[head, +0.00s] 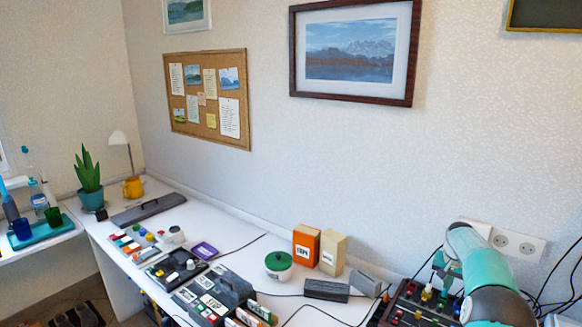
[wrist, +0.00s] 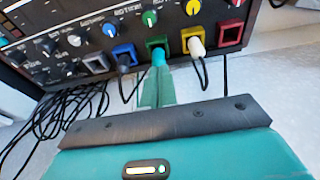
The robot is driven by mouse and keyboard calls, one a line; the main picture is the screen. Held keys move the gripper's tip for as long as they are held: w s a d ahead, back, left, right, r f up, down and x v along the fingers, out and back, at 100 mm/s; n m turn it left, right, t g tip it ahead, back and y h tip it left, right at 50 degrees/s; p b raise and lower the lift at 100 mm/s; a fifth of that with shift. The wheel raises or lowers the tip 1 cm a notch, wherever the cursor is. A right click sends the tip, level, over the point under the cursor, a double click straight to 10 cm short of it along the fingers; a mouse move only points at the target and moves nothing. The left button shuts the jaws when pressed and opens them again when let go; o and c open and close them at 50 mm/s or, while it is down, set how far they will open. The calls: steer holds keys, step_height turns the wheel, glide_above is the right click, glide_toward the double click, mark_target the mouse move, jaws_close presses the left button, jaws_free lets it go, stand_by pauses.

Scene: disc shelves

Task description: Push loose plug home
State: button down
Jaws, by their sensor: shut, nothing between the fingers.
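In the wrist view my gripper (wrist: 158,78) is shut and empty, its fingers pointing at the green-framed socket (wrist: 156,41) on a dark panel (wrist: 60,40). A small teal plug-like piece (wrist: 158,56) shows at that socket, right at the fingertips. I cannot tell whether they touch or how deep it sits. A white plug (wrist: 196,47) with a black cable stands out from the yellow-framed socket (wrist: 186,34). A dark plug (wrist: 124,60) is at the blue-framed socket (wrist: 115,49).
A red-framed socket (wrist: 229,33) and a grey one (wrist: 95,63) flank the others. Black cables (wrist: 65,110) lie coiled at the left.

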steer(key=shift+f, duration=0.5)
stand_by(0.3)
steer(key=shift+r, duration=3.55)
